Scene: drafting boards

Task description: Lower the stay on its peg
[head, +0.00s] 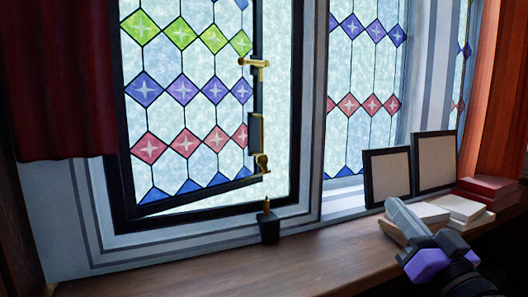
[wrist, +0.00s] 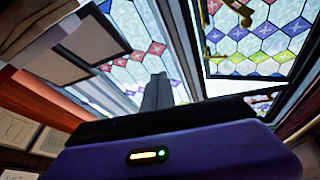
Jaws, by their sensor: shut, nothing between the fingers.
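The leaded window sash (head: 133,210) stands tilted out of its dark frame, ajar at the bottom. A brass stay (head: 262,162) is at the sash's lower right corner, its bar appearing to run upright along the sash edge. A small brass peg (head: 267,204) rises from a dark block (head: 269,228) on the sill, below and apart from the stay. My gripper (head: 392,206) is shut and empty, well right of the peg, in front of the books. Its closed fingers (wrist: 157,88) also show in the wrist view. Brass fittings (wrist: 240,12) appear there at the top, too unclear to identify.
A brass handle (head: 254,63) is higher on the sash. Two framed panels (head: 388,178) lean at the right, beside pale books (head: 460,208) and red books (head: 488,189). A red curtain (head: 60,80) hangs at left. The wooden sill (head: 190,268) is clear left of the block.

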